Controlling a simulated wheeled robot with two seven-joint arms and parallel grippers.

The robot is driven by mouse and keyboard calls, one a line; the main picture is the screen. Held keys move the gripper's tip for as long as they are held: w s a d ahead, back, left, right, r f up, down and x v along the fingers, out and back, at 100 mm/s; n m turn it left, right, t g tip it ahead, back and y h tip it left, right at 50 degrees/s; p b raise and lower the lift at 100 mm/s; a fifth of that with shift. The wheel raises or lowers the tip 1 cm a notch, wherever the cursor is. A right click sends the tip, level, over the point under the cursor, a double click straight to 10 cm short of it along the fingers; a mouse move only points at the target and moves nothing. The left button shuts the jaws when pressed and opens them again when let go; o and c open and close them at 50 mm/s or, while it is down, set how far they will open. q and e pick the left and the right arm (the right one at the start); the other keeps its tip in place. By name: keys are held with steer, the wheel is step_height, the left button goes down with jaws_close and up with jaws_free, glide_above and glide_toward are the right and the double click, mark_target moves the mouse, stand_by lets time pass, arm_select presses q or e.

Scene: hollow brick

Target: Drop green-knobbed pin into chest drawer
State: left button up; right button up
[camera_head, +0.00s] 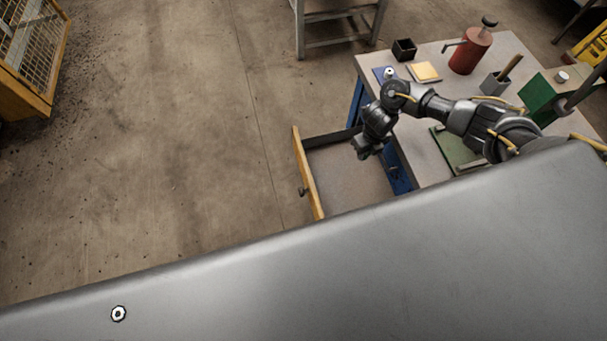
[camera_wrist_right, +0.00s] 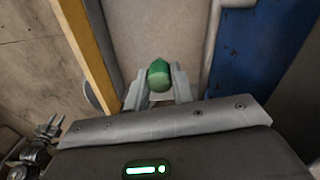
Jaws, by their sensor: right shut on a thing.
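My right gripper (camera_head: 362,153) is over the open drawer (camera_head: 345,178) of the blue chest under the workbench. In the right wrist view the gripper (camera_wrist_right: 158,88) is shut on the green-knobbed pin (camera_wrist_right: 158,74). Only the green knob shows clearly between the fingers; the pin's shaft is hidden. The drawer's wooden front (camera_wrist_right: 85,45) is left of the gripper and the blue chest (camera_wrist_right: 245,65) is to the right. The drawer's bare floor (camera_wrist_right: 150,28) lies behind the knob. A metal mechanism at the lower left of the wrist view may be my left gripper; its state is unclear.
The workbench (camera_head: 425,165) holds a red can (camera_head: 469,50), a small black box (camera_head: 404,49), a yellow block (camera_head: 424,71) and a green panel (camera_head: 541,94). A yellow cage (camera_head: 28,50) stands far left. The floor left of the drawer is clear.

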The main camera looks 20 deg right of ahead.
steer(key=shift+s+d+f+m, duration=0.25)
steer(key=shift+s+f+m, duration=0.05)
step_height(320, 180, down, 6)
steer(key=b, duration=0.5)
steer(key=o, duration=1.1)
steer(key=shift+c, duration=0.2)
step_height(320, 180, up, 11)
steer(key=shift+f+p, duration=0.1)
steer(key=shift+p, duration=0.4)
